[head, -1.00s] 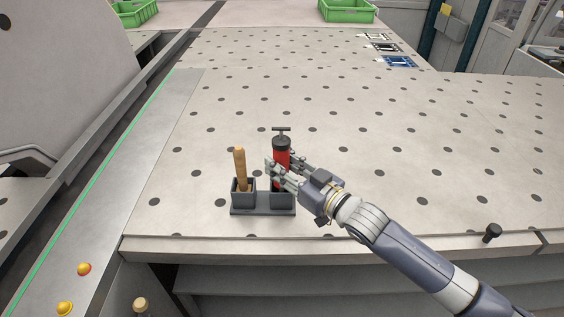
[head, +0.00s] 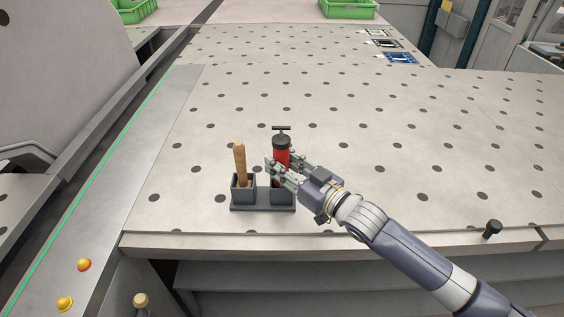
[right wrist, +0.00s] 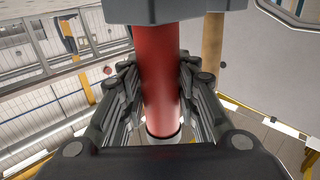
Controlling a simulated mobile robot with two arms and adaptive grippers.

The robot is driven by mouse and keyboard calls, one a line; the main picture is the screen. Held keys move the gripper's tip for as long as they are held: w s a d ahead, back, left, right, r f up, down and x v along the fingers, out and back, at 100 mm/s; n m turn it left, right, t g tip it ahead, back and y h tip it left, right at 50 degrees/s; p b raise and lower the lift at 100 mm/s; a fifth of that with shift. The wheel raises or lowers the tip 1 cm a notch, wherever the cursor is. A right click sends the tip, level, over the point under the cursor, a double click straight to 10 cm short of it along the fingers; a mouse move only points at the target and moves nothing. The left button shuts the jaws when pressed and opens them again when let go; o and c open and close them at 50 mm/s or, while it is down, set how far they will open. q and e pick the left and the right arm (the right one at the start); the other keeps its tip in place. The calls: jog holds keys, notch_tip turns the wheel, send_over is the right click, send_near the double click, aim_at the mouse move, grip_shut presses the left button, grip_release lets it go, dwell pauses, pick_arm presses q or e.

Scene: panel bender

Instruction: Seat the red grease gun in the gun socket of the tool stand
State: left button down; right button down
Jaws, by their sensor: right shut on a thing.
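The red grease gun (head: 281,157), with a black cap and T-handle on top, stands upright at the right socket (head: 283,197) of the dark tool stand (head: 262,209). My right gripper (head: 286,167) is shut on its red barrel, just above the socket. In the right wrist view, the red barrel (right wrist: 160,75) runs between the fingers (right wrist: 158,95) to the edge of a dark box, part of the stand (right wrist: 175,10). The barrel's lower end is hidden, so its depth in the socket cannot be told. My left gripper is not in view.
A wooden handle (head: 240,163) stands in the stand's left socket, close beside the gun. The perforated table (head: 400,150) is clear around the stand. A black knob (head: 492,229) is near the front edge. Green crates (head: 347,9) are at the back.

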jog(key=c, duration=1.1)
grip_release()
jog(key=shift+f, duration=0.1)
jog(key=shift+d, duration=0.1)
jog(key=v, duration=1.2)
jog(key=shift+r, duration=0.2)
